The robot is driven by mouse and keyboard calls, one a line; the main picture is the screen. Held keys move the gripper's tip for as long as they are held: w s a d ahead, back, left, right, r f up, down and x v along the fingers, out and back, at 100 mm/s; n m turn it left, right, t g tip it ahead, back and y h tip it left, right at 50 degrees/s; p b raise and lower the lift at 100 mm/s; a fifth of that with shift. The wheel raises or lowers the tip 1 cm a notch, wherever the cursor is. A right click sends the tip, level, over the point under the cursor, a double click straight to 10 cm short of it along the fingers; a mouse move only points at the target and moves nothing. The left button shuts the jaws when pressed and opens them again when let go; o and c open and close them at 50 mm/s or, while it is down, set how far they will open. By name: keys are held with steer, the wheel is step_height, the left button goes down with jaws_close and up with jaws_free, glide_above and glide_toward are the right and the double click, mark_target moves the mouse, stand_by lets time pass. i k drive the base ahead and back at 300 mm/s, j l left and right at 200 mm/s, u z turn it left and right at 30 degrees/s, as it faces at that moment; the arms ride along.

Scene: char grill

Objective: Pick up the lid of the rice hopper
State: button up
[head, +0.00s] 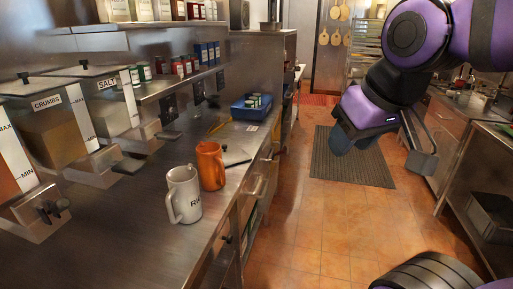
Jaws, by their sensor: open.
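A clear hopper labelled CRUMBS (48,140) and one labelled SALT (112,108) stand along the left wall, each with a flat lid and a black knob. A third hopper (8,170) with orange-red contents is cut off at the left edge; its label and lid are out of view. No hopper labelled rice can be read. A white mug (186,198) on the counter bears lettering that seems to begin with RI.
An orange mug (210,166) stands behind the white mug on the steel counter (120,235). A blue bin (251,108) sits farther back. A shelf with spice jars (185,66) runs above. The aisle floor (310,235) is clear around a dark mat (350,170). Steel counters line the right.

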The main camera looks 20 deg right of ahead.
mark_target(232, 154)
steer(key=u, duration=1.7)
steer(key=z, duration=1.75)
steer(key=i+l+u, duration=0.1)
steer(key=l, duration=0.3)
steer(key=i+l+u, duration=0.1)
steer(key=i+l, duration=0.15)
steer(key=l, duration=0.15)
steer(key=i+l+u, duration=0.1)
steer(key=l, duration=0.3)
steer(key=i+l+u, duration=0.15)
steer(key=l, duration=0.3)
steer(key=i+l+u, duration=0.1)
steer(key=l, duration=0.3)
steer(key=i+l+u, duration=0.4)
steer(key=i+l, duration=0.3)
